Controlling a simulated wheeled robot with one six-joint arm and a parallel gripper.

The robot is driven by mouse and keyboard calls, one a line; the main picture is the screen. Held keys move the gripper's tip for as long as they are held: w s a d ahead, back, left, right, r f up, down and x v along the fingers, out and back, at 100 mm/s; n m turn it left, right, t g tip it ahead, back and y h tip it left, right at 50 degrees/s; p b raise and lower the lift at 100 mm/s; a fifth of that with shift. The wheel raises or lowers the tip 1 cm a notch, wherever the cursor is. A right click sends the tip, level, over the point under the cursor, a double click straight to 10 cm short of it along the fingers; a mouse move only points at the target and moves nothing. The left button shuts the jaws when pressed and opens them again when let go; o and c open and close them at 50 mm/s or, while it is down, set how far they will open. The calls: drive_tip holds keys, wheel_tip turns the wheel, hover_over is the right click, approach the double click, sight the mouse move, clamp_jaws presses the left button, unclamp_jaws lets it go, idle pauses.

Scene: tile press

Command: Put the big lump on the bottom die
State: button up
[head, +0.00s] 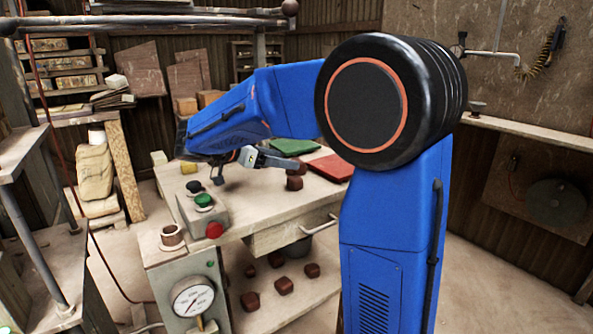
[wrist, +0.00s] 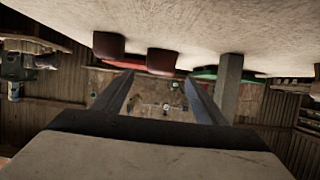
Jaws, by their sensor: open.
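Two dark brown lumps stand close together on the worktable: a nearer lump (head: 294,183) and one just behind it (head: 299,168). In the wrist view, which is upside down, one lump (wrist: 109,45) looks a little larger than the other lump (wrist: 161,61); I cannot tell for sure which is the big one. My gripper (head: 284,160) is low over the table, pointing towards the lumps. In the wrist view its two fingers (wrist: 160,88) are spread with nothing between them. The bottom die cannot be made out in either view.
A red slab (head: 334,167) and a green slab (head: 292,146) lie behind the lumps. A control box (head: 205,212) with green and red buttons stands at the table's left front. Several smaller brown lumps (head: 284,285) lie on the lower shelf. A pressure gauge (head: 193,300) stands in front.

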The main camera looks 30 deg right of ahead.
sight(296, 171)
drive_tip(key=shift+x, duration=3)
drive_tip(key=c, duration=1.4)
drive_tip(key=shift+c, duration=0.2)
wheel_tip(296, 171, up, 10)
